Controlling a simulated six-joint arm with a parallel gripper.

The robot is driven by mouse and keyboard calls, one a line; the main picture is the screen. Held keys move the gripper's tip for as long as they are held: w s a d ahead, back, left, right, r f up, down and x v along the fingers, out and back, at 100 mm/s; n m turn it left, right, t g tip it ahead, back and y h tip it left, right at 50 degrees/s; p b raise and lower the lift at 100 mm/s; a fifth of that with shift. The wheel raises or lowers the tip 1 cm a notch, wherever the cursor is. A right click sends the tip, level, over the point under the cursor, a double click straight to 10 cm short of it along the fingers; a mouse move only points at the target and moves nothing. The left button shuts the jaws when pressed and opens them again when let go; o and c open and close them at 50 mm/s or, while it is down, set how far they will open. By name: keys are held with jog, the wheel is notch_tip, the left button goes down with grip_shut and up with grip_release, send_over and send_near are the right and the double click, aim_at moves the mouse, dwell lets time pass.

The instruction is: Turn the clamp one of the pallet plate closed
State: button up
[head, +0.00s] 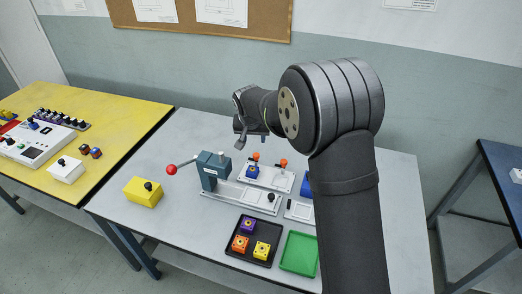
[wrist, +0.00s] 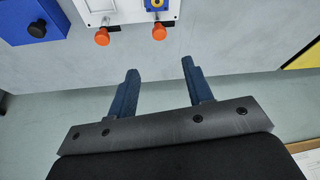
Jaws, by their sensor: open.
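The white pallet plate (head: 268,178) lies on the grey table behind the blue-grey press. It carries a blue block with a yellow part and two clamps with orange knobs (head: 256,156) (head: 284,163) at its far edge. In the wrist view the plate (wrist: 122,8) is cut off at the top, with one orange knob (wrist: 102,37) at left and another (wrist: 159,32) at right. I cannot tell which is clamp one. My gripper (wrist: 160,70) is open and empty, its fingers apart from both knobs. In the head view my gripper (head: 243,138) hangs above and behind the plate.
A blue box (wrist: 38,22) with a black knob stands beside the plate. The press (head: 213,172) has a red-balled lever. A black tray (head: 232,250) with several coloured blocks, a green tray (head: 300,253) and a yellow box (head: 143,192) are nearer. The wall is close behind.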

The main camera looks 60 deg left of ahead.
aim_at(256, 154)
jog(key=x, duration=1.2)
jog(key=shift+a+f, duration=0.1)
jog(key=shift+f, duration=0.2)
jog(key=c, duration=1)
